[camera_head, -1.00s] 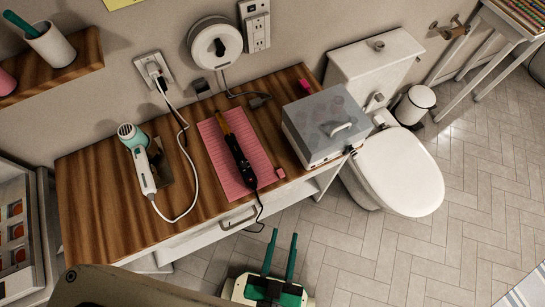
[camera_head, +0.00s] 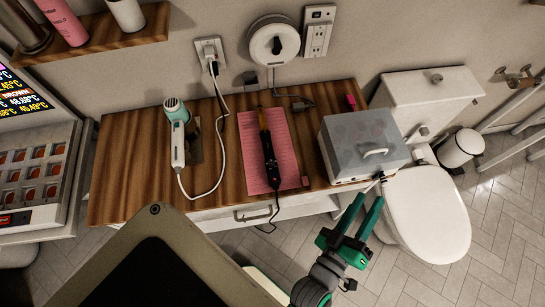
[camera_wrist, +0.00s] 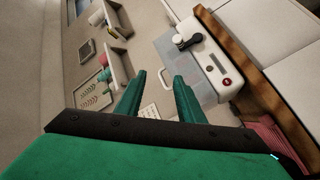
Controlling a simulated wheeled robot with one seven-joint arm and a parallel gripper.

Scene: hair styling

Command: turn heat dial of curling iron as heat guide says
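Small marks show on the handle, but I cannot tell the dial's setting. A dark screen with coloured temperature lines (camera_head: 22,96), one reading BROWN, is partly cut off at the left; it looks like the heat guide. My gripper (camera_head: 370,198) is open and empty, in front of the counter's right end, apart from the iron. The wrist view shows its two green fingers (camera_wrist: 160,76) spread, with nothing between.
A hair dryer (camera_head: 177,140) with a looping white cord lies left of the mat. A grey lidded box (camera_head: 362,145) stands right of it, close to my gripper. A toilet (camera_head: 428,215) stands at the right. A shelf (camera_head: 100,32) hangs at the upper left.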

